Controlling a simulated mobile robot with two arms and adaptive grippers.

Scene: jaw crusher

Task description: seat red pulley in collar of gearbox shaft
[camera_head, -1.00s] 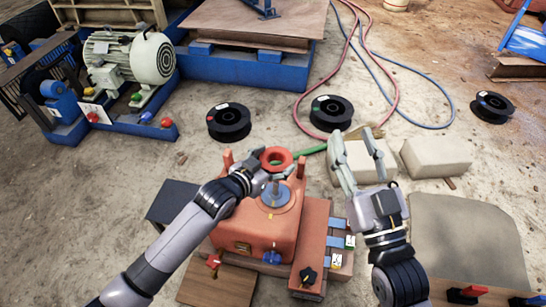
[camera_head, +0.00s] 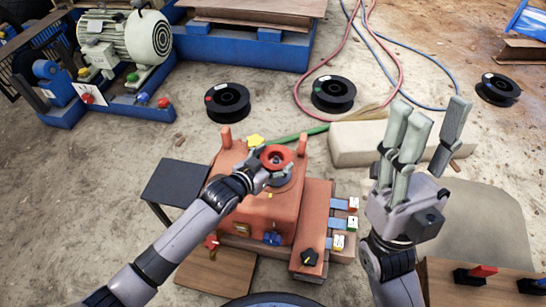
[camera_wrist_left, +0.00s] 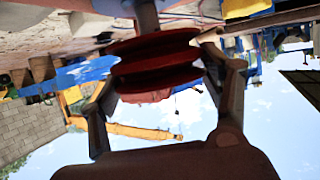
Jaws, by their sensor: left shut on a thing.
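The red pulley (camera_head: 279,157) is between the fingers of my left gripper (camera_head: 272,168), which is shut on it, above the top of the orange-red gearbox (camera_head: 265,214). A blue-grey disc (camera_head: 284,181) on the gearbox top shows just below the pulley, partly hidden by my gripper. In the left wrist view, the pulley (camera_wrist_left: 158,58) lies between the two fingers. A grey shaft (camera_wrist_left: 147,15) meets its upper side in that picture; I cannot tell whether the pulley is seated in the collar. My right gripper (camera_head: 425,145) is open and empty, off to the right.
Posts (camera_head: 226,138) rise from the gearbox's far corners. A dark small table (camera_head: 174,182) stands to its left. Black spools (camera_head: 228,102) and a pale block (camera_head: 356,143) lie behind, with hoses (camera_head: 388,75) on the ground. A board with red and black switches (camera_head: 482,272) is at front right.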

